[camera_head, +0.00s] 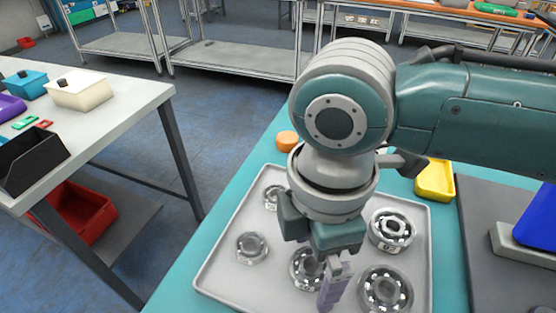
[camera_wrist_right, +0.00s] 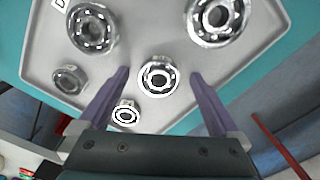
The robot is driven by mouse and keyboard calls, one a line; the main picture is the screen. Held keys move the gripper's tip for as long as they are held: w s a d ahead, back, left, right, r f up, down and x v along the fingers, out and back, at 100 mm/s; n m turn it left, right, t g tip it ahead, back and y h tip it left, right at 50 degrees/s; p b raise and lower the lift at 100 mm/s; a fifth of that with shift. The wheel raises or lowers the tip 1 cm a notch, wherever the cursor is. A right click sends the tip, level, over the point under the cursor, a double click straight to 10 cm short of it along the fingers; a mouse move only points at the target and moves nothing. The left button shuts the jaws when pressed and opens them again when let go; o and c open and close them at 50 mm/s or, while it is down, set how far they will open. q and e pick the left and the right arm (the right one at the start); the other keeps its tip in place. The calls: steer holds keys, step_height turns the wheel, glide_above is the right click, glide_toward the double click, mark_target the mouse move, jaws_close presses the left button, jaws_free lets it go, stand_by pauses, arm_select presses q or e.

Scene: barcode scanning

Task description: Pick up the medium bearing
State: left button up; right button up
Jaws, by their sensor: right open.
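Several silver bearings of different sizes lie on a light grey tray (camera_head: 219,272). The medium bearing (camera_head: 304,266) lies near the tray's middle, partly hidden by my right gripper (camera_head: 329,284). In the right wrist view the medium bearing (camera_wrist_right: 158,79) shows between and beyond the two purple fingers of my right gripper (camera_wrist_right: 159,74). These fingers are open, spread to either side of it, and hold nothing. I cannot tell how high the fingertips are above the tray. My left gripper is not in view.
Two larger bearings (camera_head: 392,230) (camera_head: 386,290) lie at the tray's right. Smaller bearings (camera_head: 251,247) (camera_head: 273,196) lie at its left. A yellow bin (camera_head: 435,181) and an orange round object (camera_head: 287,141) stand beyond the tray. A white table (camera_head: 110,125) with boxes stands at left, across an open floor gap.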

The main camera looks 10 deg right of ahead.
jaws_close()
stand_by(0.8)
